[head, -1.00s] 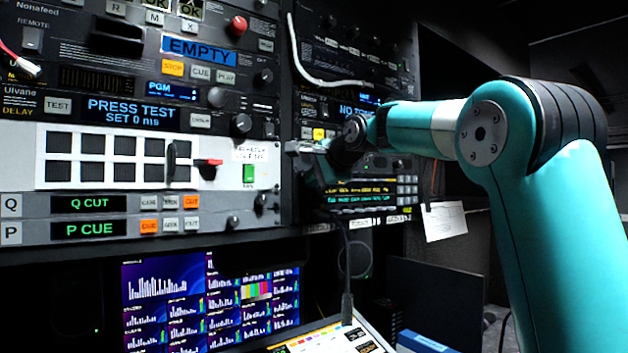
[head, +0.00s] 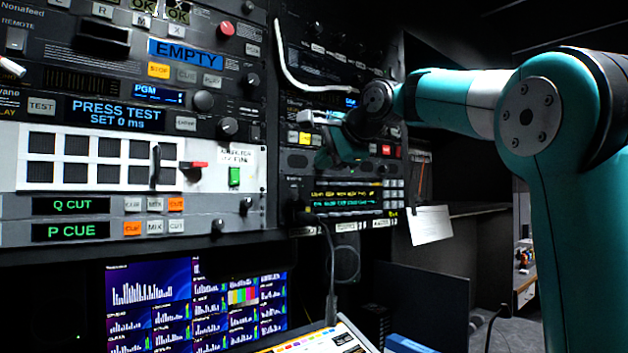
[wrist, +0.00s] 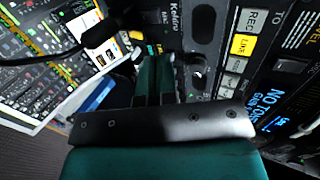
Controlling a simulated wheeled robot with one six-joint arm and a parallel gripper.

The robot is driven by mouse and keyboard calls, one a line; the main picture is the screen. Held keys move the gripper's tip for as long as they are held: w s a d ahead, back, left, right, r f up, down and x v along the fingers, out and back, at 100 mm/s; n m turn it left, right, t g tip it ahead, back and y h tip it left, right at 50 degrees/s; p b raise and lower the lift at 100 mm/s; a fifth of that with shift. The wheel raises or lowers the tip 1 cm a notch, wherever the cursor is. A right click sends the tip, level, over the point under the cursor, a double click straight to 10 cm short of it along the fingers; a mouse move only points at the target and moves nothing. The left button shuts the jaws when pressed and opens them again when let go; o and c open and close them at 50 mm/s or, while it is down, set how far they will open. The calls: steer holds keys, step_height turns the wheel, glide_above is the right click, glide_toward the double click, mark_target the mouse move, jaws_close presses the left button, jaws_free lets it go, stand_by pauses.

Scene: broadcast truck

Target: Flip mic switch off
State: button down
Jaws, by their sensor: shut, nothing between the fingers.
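My gripper (head: 329,157) is in front of the right-hand equipment rack, above a small unit with yellow and green text. In the wrist view its two dark teal fingers (wrist: 154,72) are together with nothing between them. A dark control with a light mark (wrist: 198,73) is on the panel just right of the fingers; I cannot tell whether they touch it. No switch with a readable mic label shows, so I cannot tell which one is the mic switch or its position. The gripper hides part of the panel.
The left rack has a red-tipped lever (head: 194,165) and a green switch (head: 234,176). A white cable (head: 290,75) hangs over the right rack. Monitors (head: 190,300) and a lit control surface (head: 320,338) are below. A yellow button (wrist: 243,45) is right of the fingers.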

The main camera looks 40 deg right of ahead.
steer(key=v, duration=0.4)
steer(key=shift+w+a+r, duration=0.15)
steer(key=shift+w+r, duration=0.05)
steer(key=shift+r, duration=0.1)
steer(key=s+a+f+n+g+y+b, duration=0.1)
steer(key=s+a+f+n+g+y, duration=0.15)
steer(key=a+f+n, duration=0.55)
steer(key=s+a+f+n+g+y+b, duration=0.2)
steer(key=s+a+f+n+g, duration=0.15)
steer(key=a+f, duration=0.85)
steer(key=s+a+f+n+g+b, duration=0.1)
steer(key=s+a+f+n+g, duration=0.1)
steer(key=s+f+n, duration=0.4)
steer(key=s+a+f+n+g, duration=0.3)
steer(key=s+f+n, duration=0.4)
steer(key=s+f, duration=0.7)
steer(key=shift+s+a+f+g+h+b, duration=0.2)
steer(key=shift+a+f+g+h+b, duration=0.2)
steer(key=shift+f+g, duration=0.4)
steer(key=c, duration=1.8)
jaws_free()
steer(key=shift+c, duration=0.2)
